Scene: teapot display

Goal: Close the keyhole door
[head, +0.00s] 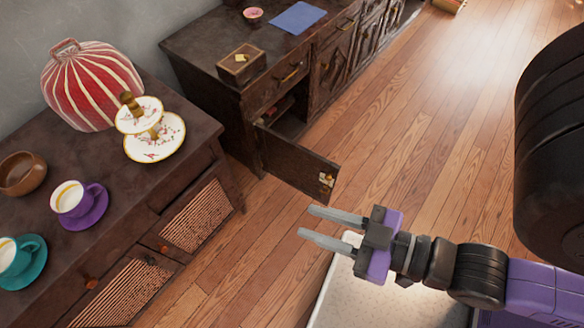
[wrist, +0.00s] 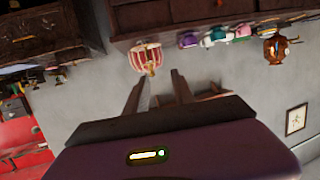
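The keyhole door (head: 298,166) is a dark wooden cabinet door with a brass lock plate near its free end. In the head view it stands swung wide open from the dark cabinet (head: 231,110), over the floor. The opening behind it is dark, with something reddish inside. My gripper (head: 322,226) is in front of and below the door's free end in the picture, apart from it. Its two fingers are spread with nothing between them. In the wrist view the fingers (wrist: 160,85) are also apart, and the door is not clearly seen there.
A second sideboard (head: 190,150) at left carries a striped red tea cosy (head: 92,85), a tiered plate stand (head: 154,137), a brown bowl (head: 21,174), a purple cup (head: 70,198) and a teal cup (head: 14,256). A box (head: 241,65) sits on the cabinet.

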